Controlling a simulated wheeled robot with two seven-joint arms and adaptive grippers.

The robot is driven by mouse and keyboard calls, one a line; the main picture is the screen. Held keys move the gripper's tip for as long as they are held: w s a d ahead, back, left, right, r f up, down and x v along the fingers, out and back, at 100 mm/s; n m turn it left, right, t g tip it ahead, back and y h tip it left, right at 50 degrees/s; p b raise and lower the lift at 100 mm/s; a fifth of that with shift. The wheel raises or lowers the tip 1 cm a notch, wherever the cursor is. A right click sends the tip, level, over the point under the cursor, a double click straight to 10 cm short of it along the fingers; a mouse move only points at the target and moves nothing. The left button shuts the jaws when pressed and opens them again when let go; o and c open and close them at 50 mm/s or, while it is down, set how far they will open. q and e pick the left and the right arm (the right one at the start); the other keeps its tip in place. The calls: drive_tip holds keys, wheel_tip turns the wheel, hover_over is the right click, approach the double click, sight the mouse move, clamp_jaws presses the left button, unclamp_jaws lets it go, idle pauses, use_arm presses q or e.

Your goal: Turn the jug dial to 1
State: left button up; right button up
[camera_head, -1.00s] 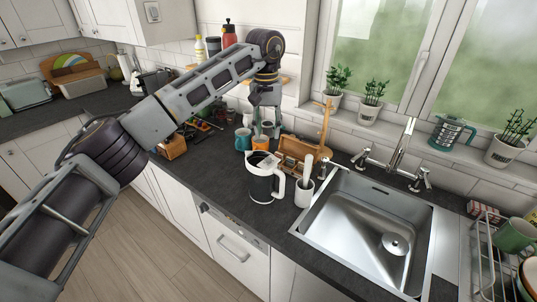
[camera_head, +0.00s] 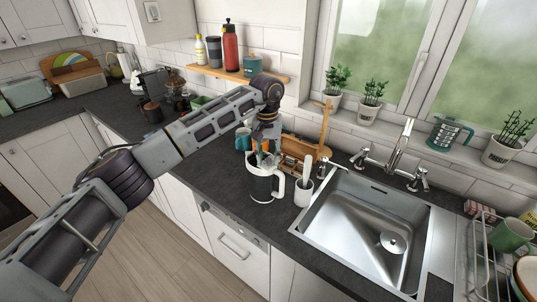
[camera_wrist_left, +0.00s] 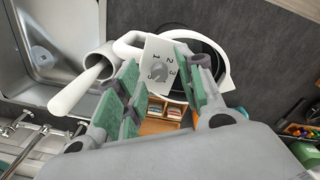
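The jug (camera_head: 261,187) is a dark vessel with a white rim, white base and white handle, upright on the worktop left of the sink. In the left wrist view, its white top panel (camera_wrist_left: 151,48) carries a small grey dial (camera_wrist_left: 158,73) with numbers 1, 2 and 3 beside it. I cannot clearly read where the dial points. My left gripper (camera_head: 263,160) is right over the jug top, pointing down. In the left wrist view, its green-padded fingers (camera_wrist_left: 162,80) are spread apart, with the dial showing between them. My right gripper is not in view.
A white utensil pot (camera_head: 303,193) stands close right of the jug, beside the sink (camera_head: 365,225). A wooden rack (camera_head: 310,150) and a teal mug (camera_head: 243,139) are behind the jug. A shelf (camera_head: 225,73) with bottles hangs above. Worktop in front-left of the jug is clear.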

use_arm(q)
drive_tip(key=shift+f, duration=0.15)
drive_tip(key=shift+c, duration=0.5)
drive_tip(key=c, duration=0.7)
clamp_jaws()
